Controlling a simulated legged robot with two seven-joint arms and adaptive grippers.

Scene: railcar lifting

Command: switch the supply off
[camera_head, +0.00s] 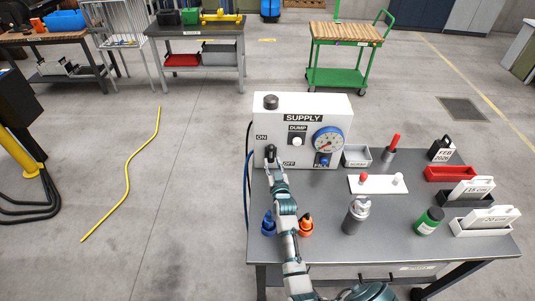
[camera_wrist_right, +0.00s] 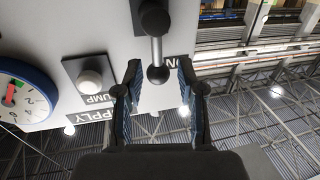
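The white supply box (camera_head: 300,108) stands at the back left of the grey table. Its lever (camera_wrist_right: 156,48) has a round dark knob (camera_wrist_right: 159,74) and shows in the right wrist view, where the box appears upside down. The lever points toward the box's top, beside the ON label (camera_wrist_right: 176,62). The OFF label (camera_head: 288,163) sits lower on the front. My right gripper (camera_head: 270,150) is at the box's left front and hides the lever in the head view. In the wrist view its fingers (camera_wrist_right: 159,82) are open on either side of the knob, with gaps. My left gripper is out of view.
The box front also carries a DUMP button (camera_head: 296,141), a gauge (camera_head: 327,140) and a blue FILL knob (camera_head: 322,160). Blue (camera_head: 268,223) and orange (camera_head: 305,224) items stand beside my right arm, with a grey canister (camera_head: 355,215) to the right.

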